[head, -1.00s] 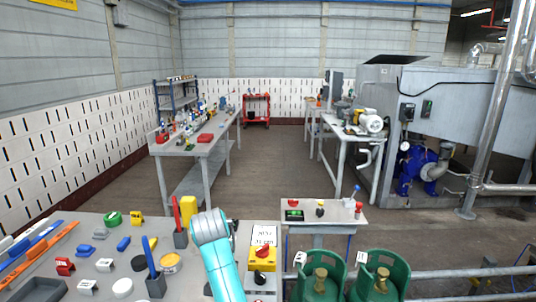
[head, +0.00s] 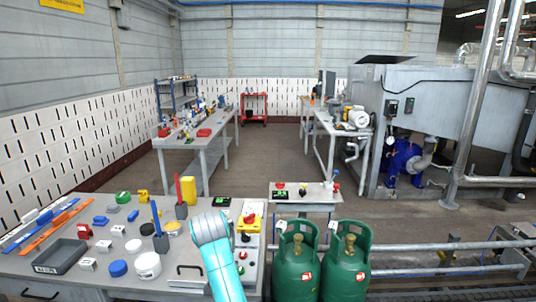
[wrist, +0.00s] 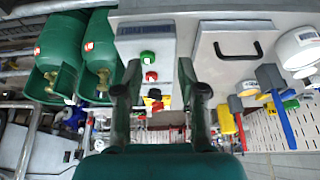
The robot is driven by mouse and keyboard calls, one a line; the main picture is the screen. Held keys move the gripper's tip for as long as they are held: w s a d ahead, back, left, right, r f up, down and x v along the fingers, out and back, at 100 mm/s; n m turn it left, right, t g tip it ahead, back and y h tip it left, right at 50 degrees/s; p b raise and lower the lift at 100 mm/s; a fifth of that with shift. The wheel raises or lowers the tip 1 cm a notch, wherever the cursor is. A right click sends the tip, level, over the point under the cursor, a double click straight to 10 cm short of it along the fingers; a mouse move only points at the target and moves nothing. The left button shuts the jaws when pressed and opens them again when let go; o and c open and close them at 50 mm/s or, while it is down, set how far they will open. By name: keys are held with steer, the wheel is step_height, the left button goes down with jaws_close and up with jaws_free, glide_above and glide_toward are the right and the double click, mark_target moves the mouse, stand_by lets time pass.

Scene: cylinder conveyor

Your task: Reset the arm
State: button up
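My gripper (wrist: 158,82) is open in the wrist view, its two dark fingers spread apart with nothing between them. A grey control panel (wrist: 133,40) lies beyond the fingers, with a green button (wrist: 148,57), a red button (wrist: 151,76) and a red-and-yellow switch (wrist: 155,97). I cannot tell how far the fingers are from it. In the head view my turquoise arm (head: 220,268) reaches up beside the panel and its red-and-yellow switch (head: 250,221). The gripper itself does not show clearly there.
Two green gas cylinders (head: 296,265) (head: 346,270) stand right of the panel. The near workbench (head: 95,278) holds a grey tray (head: 60,256), a blue-handled tool (head: 158,228), a yellow container (head: 189,190) and several small parts. A small control table (head: 320,205) stands beyond. The floor behind is open.

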steer(key=s+d+f+t, duration=0.1)
steer(key=s+d+f, duration=0.1)
steer(key=d+f, duration=0.35)
steer(key=s+d+f, duration=0.2)
steer(key=s+f, duration=0.1)
steer(key=f, duration=0.5)
steer(key=s+d+f+t, duration=0.1)
steer(key=s+d+f, duration=0.15)
steer(key=f, duration=0.35)
steer(key=s+d+f+n+t+y, duration=0.1)
steer(key=s+d+f, duration=0.4)
steer(key=s, duration=0.3)
steer(key=s+d+f+t, duration=0.1)
steer(key=s+d+f, duration=0.45)
steer(key=s, duration=0.25)
steer(key=s+d+r+t, duration=0.2)
steer(key=s+d, duration=0.2)
steer(key=s, duration=0.5)
steer(key=s+d+r+t, duration=0.1)
steer(key=s+d+r, duration=0.15)
steer(key=s, duration=0.65)
steer(key=s+d+r+t, duration=0.1)
steer(key=s+d+r, duration=0.1)
steer(key=s+r, duration=0.6)
steer(key=s+d+r+t, duration=0.1)
steer(key=s+r+t, duration=0.1)
steer(key=s+r, duration=0.6)
steer(key=shift+s+d+r+h, duration=0.35)
steer(key=shift+d+r+h, duration=0.05)
steer(key=shift+r, duration=0.5)
